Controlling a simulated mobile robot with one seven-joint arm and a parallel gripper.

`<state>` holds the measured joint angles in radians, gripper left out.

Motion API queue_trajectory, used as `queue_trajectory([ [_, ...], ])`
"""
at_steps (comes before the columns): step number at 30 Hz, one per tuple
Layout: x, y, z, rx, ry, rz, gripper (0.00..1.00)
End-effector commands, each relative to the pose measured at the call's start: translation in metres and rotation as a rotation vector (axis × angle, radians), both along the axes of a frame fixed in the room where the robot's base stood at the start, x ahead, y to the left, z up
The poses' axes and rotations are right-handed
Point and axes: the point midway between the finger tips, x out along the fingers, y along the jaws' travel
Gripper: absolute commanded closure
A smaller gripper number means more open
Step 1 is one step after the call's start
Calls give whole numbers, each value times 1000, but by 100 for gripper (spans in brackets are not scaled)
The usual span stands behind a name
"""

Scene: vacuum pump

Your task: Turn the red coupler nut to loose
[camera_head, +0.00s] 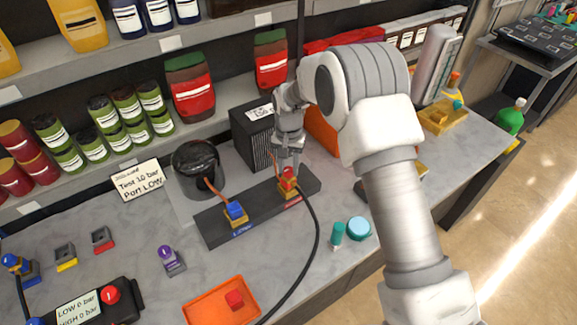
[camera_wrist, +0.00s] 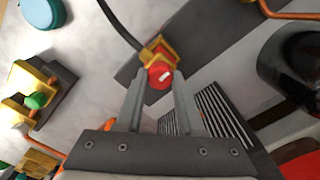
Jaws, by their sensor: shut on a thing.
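The red coupler nut (camera_head: 288,174) sits on a brass fitting on the dark manifold bar (camera_head: 213,222), at the bar's right end. In the wrist view the red nut (camera_wrist: 160,74) shows a small white mark on its face, with the brass fitting (camera_wrist: 157,50) behind it and a black hose running off. My gripper (camera_head: 289,160) is above the nut and points down at it. In the wrist view my gripper (camera_wrist: 160,82) has one finger on each side of the nut and is shut on it.
A blue nut (camera_head: 236,209) on a brass fitting is at the bar's LOW end. A black pump pot (camera_head: 196,168) and a dark ribbed box (camera_head: 252,135) stand behind. An orange tray (camera_head: 216,304) with a red block lies in front. A black hose (camera_head: 314,250) curves across the counter.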

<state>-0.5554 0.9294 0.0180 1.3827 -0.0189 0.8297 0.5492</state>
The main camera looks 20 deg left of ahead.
Motion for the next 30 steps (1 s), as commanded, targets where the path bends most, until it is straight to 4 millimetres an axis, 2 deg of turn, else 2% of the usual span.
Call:
queue_trajectory([
  [11,1,0,-2,1,-2,116,100],
  [30,1,0,-1,0,-2,695,100],
])
